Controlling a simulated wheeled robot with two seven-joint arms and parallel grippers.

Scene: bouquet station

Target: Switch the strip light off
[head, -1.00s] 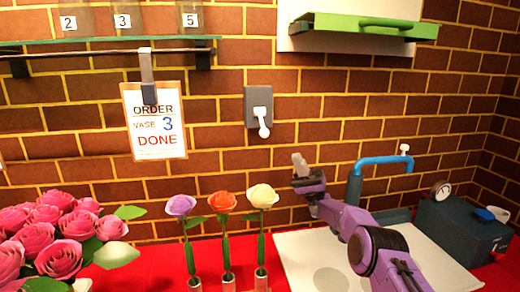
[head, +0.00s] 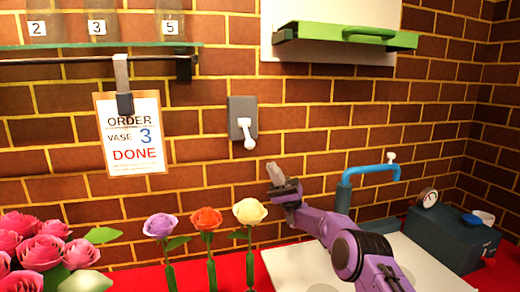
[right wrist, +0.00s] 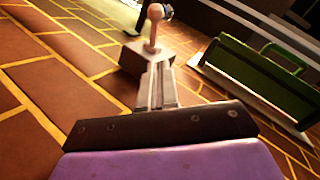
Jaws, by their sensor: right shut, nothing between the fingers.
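The wall switch has a grey plate (head: 236,104) and a white lever (head: 248,137) with a rounded end, which hangs downward in the head view. In the right wrist view, the plate (right wrist: 133,59) and lever (right wrist: 153,32) show just beyond my fingertips. My right gripper (head: 274,174) is shut and empty, below and to the right of the switch; its fingers also show in the right wrist view (right wrist: 157,88). In the head view it appears apart from the lever. I cannot clearly make out the strip light. My left gripper is out of view.
An order card (head: 131,140) reading "VASE 3 DONE" hangs left of the switch. A blue tap (head: 366,172) stands to the right. Roses (head: 207,219) stand below. The wall around the switch is clear.

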